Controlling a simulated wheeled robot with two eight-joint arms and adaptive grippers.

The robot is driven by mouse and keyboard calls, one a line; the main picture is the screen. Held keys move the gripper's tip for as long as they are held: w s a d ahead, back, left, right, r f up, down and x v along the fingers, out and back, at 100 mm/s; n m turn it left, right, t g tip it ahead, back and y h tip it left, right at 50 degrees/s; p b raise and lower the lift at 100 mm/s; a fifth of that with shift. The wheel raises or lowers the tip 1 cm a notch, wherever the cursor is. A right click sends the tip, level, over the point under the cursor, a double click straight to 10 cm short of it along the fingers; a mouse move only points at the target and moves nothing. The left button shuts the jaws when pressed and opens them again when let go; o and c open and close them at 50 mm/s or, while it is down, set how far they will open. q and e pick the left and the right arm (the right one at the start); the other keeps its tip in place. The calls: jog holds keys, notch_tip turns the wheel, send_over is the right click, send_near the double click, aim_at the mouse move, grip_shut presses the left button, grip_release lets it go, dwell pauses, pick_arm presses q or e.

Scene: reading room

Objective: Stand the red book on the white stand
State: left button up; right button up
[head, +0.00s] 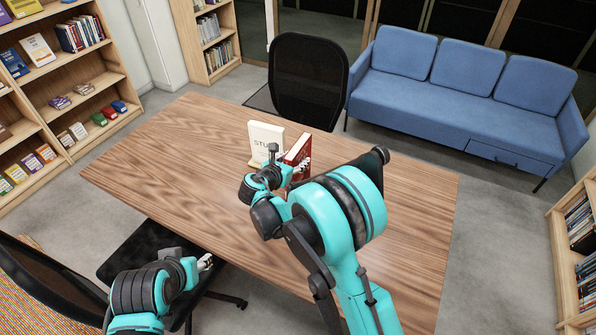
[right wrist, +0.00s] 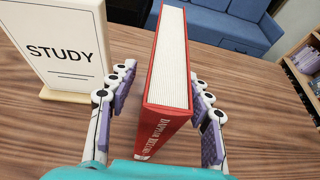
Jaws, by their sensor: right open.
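The red book (head: 299,149) stands upright on the wooden table in the head view. In the right wrist view the red book (right wrist: 167,80) shows its pale page edges and lettered spine. My right gripper (right wrist: 162,82) is open, with its fingers on both sides of the book; gaps show between them. My right gripper (head: 288,162) partly hides the book in the head view. A white upright panel lettered STUDY (right wrist: 66,50) on a cream base (right wrist: 68,95) is just left of the book; it looks like the white stand (head: 262,136). My left gripper (head: 205,263) is low, off the table's near edge.
The wooden table (head: 180,150) is bare to the left and right. A black chair (head: 308,80) is at its far side, another (head: 45,285) at near left. A blue sofa (head: 465,90) is behind. Bookshelves (head: 62,85) line the left; another (head: 575,240) is at right.

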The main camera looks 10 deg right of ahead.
jog(key=shift+s+r, duration=0.1)
jog(key=shift+c, duration=0.3)
grip_shut()
